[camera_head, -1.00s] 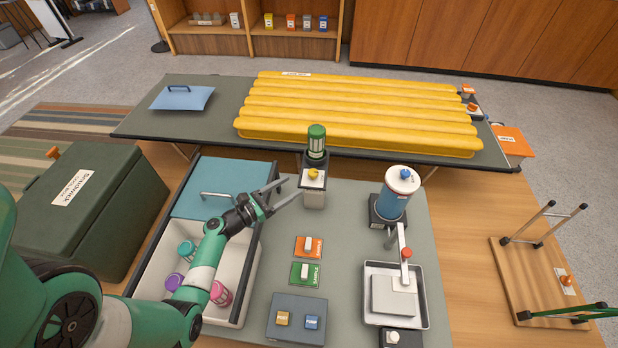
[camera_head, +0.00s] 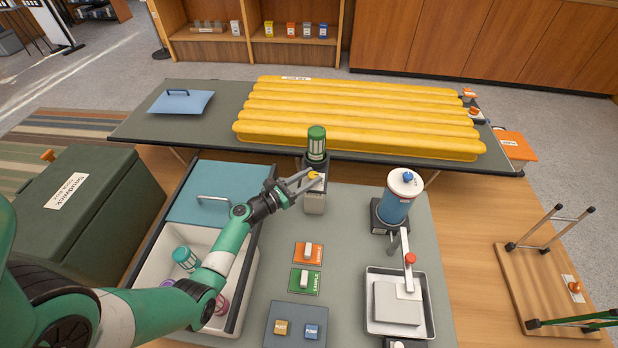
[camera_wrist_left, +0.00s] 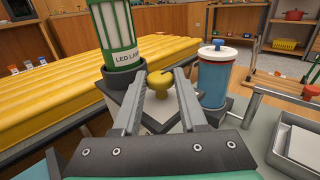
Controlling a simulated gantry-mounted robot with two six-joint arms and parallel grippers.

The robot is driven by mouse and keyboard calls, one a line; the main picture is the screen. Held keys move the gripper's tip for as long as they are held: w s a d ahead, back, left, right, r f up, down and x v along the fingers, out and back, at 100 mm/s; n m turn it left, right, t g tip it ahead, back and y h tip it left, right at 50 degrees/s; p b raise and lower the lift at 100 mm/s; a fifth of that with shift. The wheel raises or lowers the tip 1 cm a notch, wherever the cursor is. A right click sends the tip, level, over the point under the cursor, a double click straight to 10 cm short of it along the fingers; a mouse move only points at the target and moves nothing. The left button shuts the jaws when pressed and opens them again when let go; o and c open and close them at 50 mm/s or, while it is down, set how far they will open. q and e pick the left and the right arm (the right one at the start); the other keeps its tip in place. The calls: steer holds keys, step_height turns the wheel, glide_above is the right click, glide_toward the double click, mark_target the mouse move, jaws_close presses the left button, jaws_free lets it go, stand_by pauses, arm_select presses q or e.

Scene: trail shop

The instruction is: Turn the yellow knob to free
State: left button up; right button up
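My left gripper (camera_head: 316,179) is open at the knob, with one finger on each side. A small gap seems to remain beside the knob; whether a finger touches it is hard to tell. The knob's pointer and any markings are too small or hidden to read. My right gripper is not in view.
An orange switch plate (camera_head: 308,252) and a green one (camera_head: 305,281) lie in front. A yellow mattress (camera_head: 360,119) lies behind.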

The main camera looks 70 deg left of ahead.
arm_select(q)
jaws_close()
